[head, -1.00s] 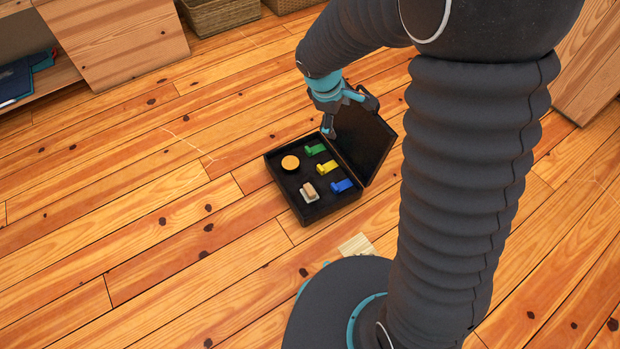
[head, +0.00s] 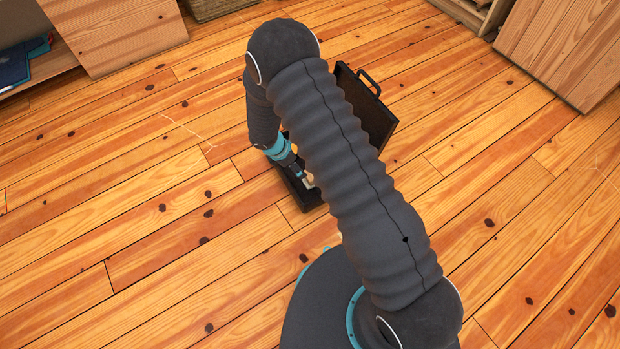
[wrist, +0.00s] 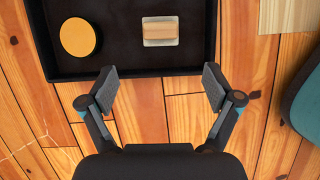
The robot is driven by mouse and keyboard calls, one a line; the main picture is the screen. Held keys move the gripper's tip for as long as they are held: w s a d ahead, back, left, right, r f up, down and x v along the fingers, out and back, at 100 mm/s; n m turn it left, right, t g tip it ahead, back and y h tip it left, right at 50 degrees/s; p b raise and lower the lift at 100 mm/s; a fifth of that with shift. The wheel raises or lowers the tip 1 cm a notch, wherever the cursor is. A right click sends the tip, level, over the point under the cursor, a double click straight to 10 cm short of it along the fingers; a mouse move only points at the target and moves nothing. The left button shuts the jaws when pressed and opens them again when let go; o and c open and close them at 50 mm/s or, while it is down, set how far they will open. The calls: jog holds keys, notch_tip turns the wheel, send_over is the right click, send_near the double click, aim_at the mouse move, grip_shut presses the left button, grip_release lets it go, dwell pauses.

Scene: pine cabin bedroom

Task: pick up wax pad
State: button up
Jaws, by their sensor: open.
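A small tan block on a pale square base (wrist: 160,31) lies in the open black case (wrist: 120,62). A round orange-yellow disc (wrist: 78,37) lies left of it in the wrist view. The block with its pale base looks like the wax pad. My gripper (wrist: 160,86) is open and empty, with its fingers spread just outside the case's near wall. The block is ahead, lined up between the fingers and apart from them. In the head view my gripper (head: 299,175) is over the case (head: 308,200), and my arm hides most of the contents.
The case's raised lid (head: 368,112) stands behind it. A pale wooden piece (wrist: 287,15) lies on the floor right of the case in the wrist view. Wooden furniture (head: 125,35) stands at the back left and a cabinet (head: 565,50) at the back right. The plank floor at left is clear.

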jog(key=x, duration=0.7)
jog(key=shift+f+b, duration=0.1)
jog(key=shift+b, duration=0.2)
jog(key=shift+d+x, duration=0.15)
jog(key=shift+x, duration=1.2)
jog(key=shift+d+x, duration=0.15)
jog(key=shift+x, duration=1.15)
jog(key=shift+w, duration=0.15)
jog(key=c, duration=1.2)
jog(key=shift+c, duration=0.2)
jog(key=shift+r, duration=0.6)
jog(key=r, duration=0.3)
jog(key=shift+s+d+r, duration=0.2)
jog(key=shift+s+r, duration=0.05)
jog(key=shift+r, duration=0.05)
jog(key=s+d+r+b, duration=0.2)
jog(key=s+d+r, duration=0.4)
jog(key=s+d, duration=0.1)
jog(key=shift+s+d+r, duration=0.2)
jog(key=shift+s+d, duration=0.05)
jog(key=shift+s, duration=0.3)
